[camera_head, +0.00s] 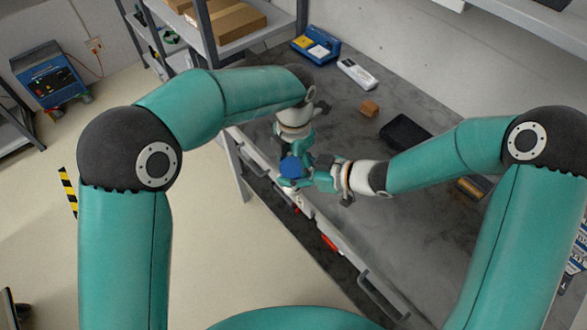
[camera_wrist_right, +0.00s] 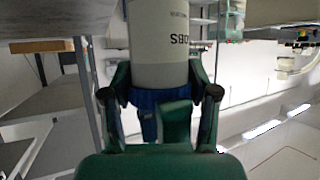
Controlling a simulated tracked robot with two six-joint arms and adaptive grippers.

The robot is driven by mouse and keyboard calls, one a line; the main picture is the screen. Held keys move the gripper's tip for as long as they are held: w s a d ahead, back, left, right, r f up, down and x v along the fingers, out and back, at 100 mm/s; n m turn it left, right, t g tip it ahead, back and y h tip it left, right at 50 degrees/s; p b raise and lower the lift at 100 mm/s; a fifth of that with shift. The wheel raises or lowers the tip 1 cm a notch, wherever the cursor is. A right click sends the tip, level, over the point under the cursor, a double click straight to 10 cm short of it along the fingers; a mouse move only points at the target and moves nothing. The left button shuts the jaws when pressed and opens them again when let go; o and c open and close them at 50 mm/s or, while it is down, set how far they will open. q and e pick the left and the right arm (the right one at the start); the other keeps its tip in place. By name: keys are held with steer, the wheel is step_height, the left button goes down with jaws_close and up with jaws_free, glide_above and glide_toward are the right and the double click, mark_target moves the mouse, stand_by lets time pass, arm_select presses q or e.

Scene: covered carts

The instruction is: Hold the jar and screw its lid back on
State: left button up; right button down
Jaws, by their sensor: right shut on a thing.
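The jar's blue lid (camera_head: 291,166) shows in the head view between my two grippers, over the front edge of the bench. In the right wrist view the jar (camera_wrist_right: 160,45) is a pale cylinder with upside-down lettering, in line with the blue lid (camera_wrist_right: 160,98). My right gripper (camera_head: 303,182) is shut on the lid; its fingers (camera_wrist_right: 160,100) sit on both sides of it. Whether the lid is seated on the jar's thread I cannot tell. My left gripper (camera_head: 293,152) is right behind the lid; its fingertips and their grip on the jar are hidden.
The grey bench (camera_head: 340,115) holds a blue-and-yellow device (camera_head: 316,45), a white device (camera_head: 357,74), a small brown block (camera_head: 369,108) and a black tray (camera_head: 405,134). Drawer handles (camera_head: 380,295) run along its front edge. A shelf with a cardboard box (camera_head: 228,22) stands behind.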

arm_select(q)
steer(key=c, duration=0.8)
steer(key=o, duration=1.2)
steer(key=shift+r, duration=0.15)
steer(key=shift+d+r, duration=0.1)
steer(key=shift+r, duration=2.1)
steer(key=shift+o, duration=1.2)
